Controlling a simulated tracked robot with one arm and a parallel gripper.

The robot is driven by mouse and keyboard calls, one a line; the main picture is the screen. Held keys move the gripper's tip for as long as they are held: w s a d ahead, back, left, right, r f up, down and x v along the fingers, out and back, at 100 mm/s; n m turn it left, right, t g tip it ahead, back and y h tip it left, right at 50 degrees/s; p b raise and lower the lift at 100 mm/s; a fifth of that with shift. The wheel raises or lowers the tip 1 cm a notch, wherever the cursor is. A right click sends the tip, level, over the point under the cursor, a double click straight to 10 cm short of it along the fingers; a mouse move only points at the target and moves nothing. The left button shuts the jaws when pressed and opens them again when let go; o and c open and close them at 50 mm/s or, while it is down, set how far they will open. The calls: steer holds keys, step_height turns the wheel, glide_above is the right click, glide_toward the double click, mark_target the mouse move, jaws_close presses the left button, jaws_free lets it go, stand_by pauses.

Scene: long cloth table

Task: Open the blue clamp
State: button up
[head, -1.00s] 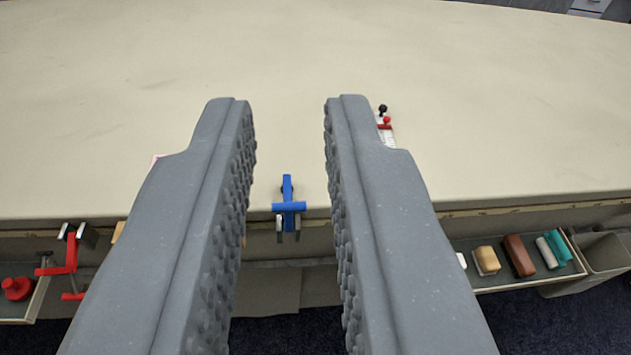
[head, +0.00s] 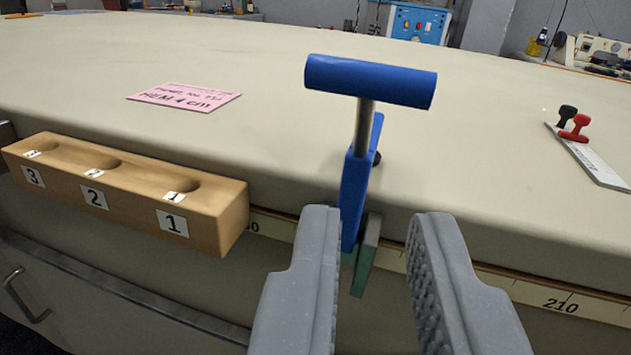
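The blue clamp (head: 357,185) sits at the table's front edge, with its blue T-shaped handle (head: 370,80) on a metal rod rising above the tabletop. Its lower part, with a green-dark plate (head: 367,255), hangs down in front of the edge. My gripper (head: 385,215) is open, with its two grey ridged fingers pointing up at the clamp. The left fingertip is close beside the clamp's blue body and the right fingertip is apart from it. I cannot tell whether the left finger touches it. The handle is above and beyond the fingertips.
A wooden block (head: 130,190) numbered 3, 2, 1 is fixed at the table edge to the left. A pink card (head: 184,97) lies on the cloth table (head: 240,55). A white ruler with red and black knobs (head: 590,155) lies at right. A measuring tape (head: 510,285) runs along the edge.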

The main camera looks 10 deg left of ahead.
mark_target(363, 129)
steer(key=w, duration=0.4)
steer(key=w+a+b, duration=0.1)
steer(key=w, duration=0.3)
steer(key=w+a+b, duration=0.1)
steer(key=w, duration=0.3)
steer(key=shift+a+f, duration=0.1)
steer(key=shift+f, duration=0.1)
steer(key=shift+w+a+r, duration=0.1)
steer(key=shift+w, duration=0.65)
jaws_close()
